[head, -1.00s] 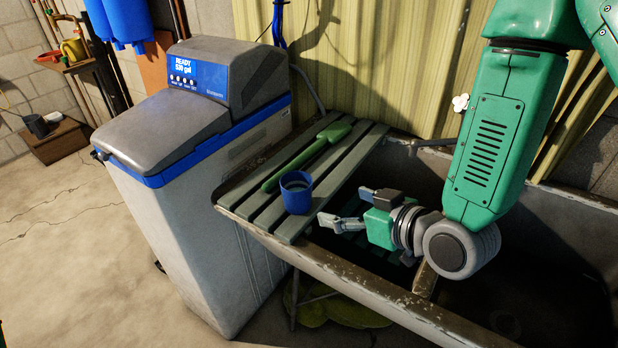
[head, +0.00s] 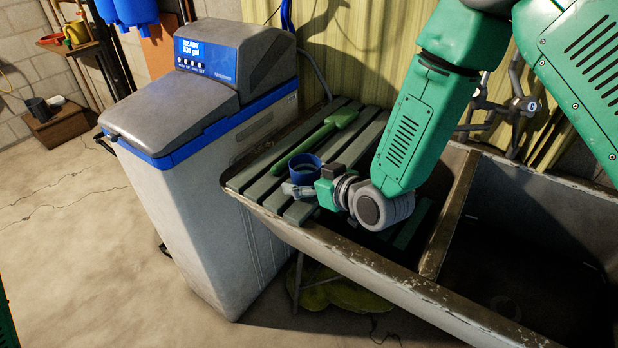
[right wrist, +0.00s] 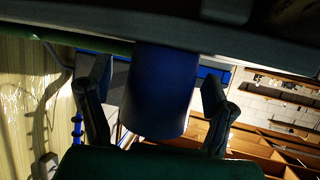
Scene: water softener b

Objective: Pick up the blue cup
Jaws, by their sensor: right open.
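The blue cup (head: 304,164) stands upright on the grey-green slats (head: 262,184) over the sink's left end. My right gripper (head: 311,180) is open at the cup, on its near right side, hiding its lower part. In the right wrist view the cup (right wrist: 160,92) lies between the two spread fingers, and my right gripper (right wrist: 157,100) shows a gap on each side of it. I cannot tell whether a finger touches it. My left gripper is not in view.
A long green tool (head: 318,137) lies on the slats just behind the cup. The water softener (head: 195,190) stands left of the sink. The sink's worn front rim (head: 375,283) runs below my right arm. An empty basin (head: 530,250) is at the right.

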